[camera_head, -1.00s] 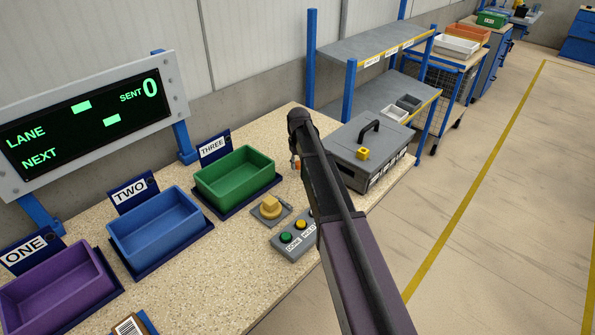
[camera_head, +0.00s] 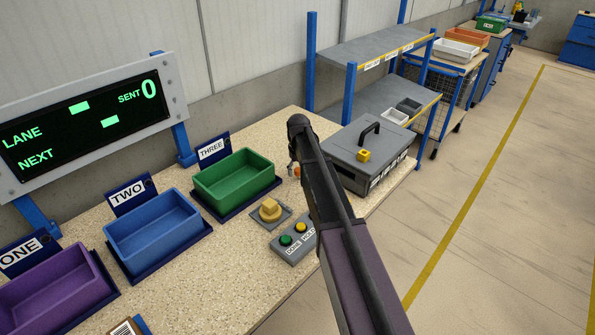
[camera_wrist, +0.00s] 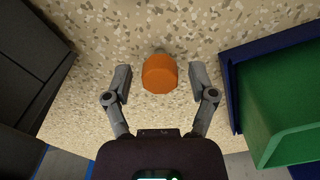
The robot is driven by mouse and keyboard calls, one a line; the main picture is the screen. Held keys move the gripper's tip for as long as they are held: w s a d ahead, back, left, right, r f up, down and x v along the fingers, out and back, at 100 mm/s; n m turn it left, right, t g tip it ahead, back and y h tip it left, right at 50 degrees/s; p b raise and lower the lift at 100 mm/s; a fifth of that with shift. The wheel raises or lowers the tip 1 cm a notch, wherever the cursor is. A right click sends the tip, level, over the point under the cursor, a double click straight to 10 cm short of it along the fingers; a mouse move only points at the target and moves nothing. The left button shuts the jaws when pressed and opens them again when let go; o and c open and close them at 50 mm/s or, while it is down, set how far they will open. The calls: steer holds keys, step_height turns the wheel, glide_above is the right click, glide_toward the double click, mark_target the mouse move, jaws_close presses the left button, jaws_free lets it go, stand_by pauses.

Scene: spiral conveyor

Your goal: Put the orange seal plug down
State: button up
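The orange seal plug (camera_wrist: 160,74) shows in the wrist view against the speckled worktop, with a small grey part at its far end. My gripper (camera_wrist: 159,82) has its two fingers spread on either side of the plug, with a visible gap on each side. It is open and holds nothing. In the head view a small orange bit of the plug (camera_head: 297,171) shows beside my arm, between the green bin and the grey case; my arm hides most of this spot. Whether the plug stands upright or lies down is hard to tell.
The green bin (camera_head: 234,181) marked THREE stands left of the plug, with the blue bin (camera_head: 152,230) and purple bin (camera_head: 54,292) further left. The grey case (camera_head: 367,153) is on the right. A yellow knob (camera_head: 269,209) and button box (camera_head: 294,244) sit nearer the front edge.

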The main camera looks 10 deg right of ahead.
mark_target(298, 169)
steer(key=shift+r, duration=0.15)
step_height(298, 169, up, 12)
steer(key=p, duration=1.2)
stand_by(0.4)
steer(key=shift+s, duration=0.1)
stand_by(0.5)
steer(key=s+m, duration=0.2)
steer(key=s, duration=2.7)
steer(key=shift+a+m, duration=0.2)
steer(key=shift+m, duration=0.2)
